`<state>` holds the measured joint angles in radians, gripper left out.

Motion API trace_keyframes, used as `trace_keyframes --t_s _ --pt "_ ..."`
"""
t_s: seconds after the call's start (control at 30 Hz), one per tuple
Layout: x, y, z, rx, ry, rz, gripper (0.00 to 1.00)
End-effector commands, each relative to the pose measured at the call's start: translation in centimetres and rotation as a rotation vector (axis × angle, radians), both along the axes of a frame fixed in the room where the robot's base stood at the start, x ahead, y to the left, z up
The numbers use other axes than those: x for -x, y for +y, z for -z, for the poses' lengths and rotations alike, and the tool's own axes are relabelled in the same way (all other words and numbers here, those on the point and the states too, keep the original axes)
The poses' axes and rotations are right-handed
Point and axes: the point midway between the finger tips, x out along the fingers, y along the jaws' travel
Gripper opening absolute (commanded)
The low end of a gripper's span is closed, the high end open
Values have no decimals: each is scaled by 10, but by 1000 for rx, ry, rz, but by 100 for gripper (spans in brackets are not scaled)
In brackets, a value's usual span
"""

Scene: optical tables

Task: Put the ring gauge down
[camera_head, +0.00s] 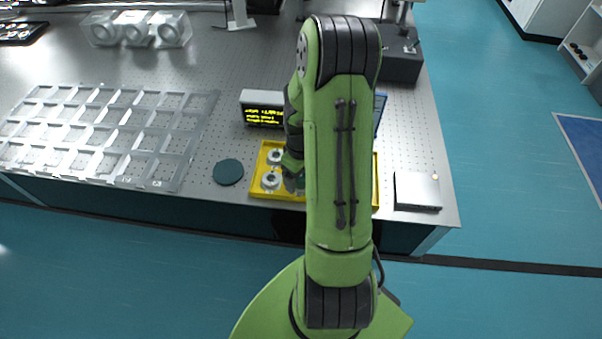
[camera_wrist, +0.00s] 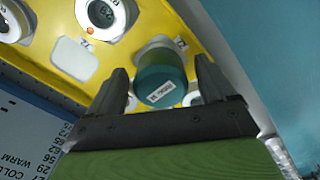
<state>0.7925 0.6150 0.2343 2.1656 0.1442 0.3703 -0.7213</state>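My gripper (camera_wrist: 162,70) points down at the yellow tray (camera_wrist: 150,15), with its two dark fingers apart. A teal cylinder (camera_wrist: 158,75) with a white printed label stands between the fingers in the wrist view. Narrow gaps show on both sides of it, so the fingers look open around it. I cannot tell for certain that this cylinder is the ring gauge. White round pieces with dark centres, one of them (camera_wrist: 105,12), sit in the tray beside a blank white patch (camera_wrist: 75,57). In the head view, my arm hides much of the tray (camera_head: 285,195) and my gripper.
A display with yellow text (camera_head: 262,108) stands behind the tray. A teal disc (camera_head: 228,172) and a grey compartment rack (camera_head: 178,170) lie to the left. A flat silver box (camera_head: 416,189) lies to the right, near the table edge. Clear cases (camera_head: 138,29) stand at the back.

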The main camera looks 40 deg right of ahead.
Motion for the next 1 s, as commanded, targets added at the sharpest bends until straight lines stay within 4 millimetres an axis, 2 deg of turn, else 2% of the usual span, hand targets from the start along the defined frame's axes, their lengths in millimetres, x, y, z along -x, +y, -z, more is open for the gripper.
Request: trace_keyframes --t_s 0.23,0.33,0.7,0.9,0.97,1.0 --pt "0 0 -1 0 0 0 83" --pt "-1 0 -10 1 -2 -1 83" --pt "-1 0 -104 3 -4 -1 83" --pt "-1 2 -126 4 -3 -1 83" --pt "-2 9 -137 18 -15 -5 83" --pt "-3 19 -149 34 -29 -5 83"
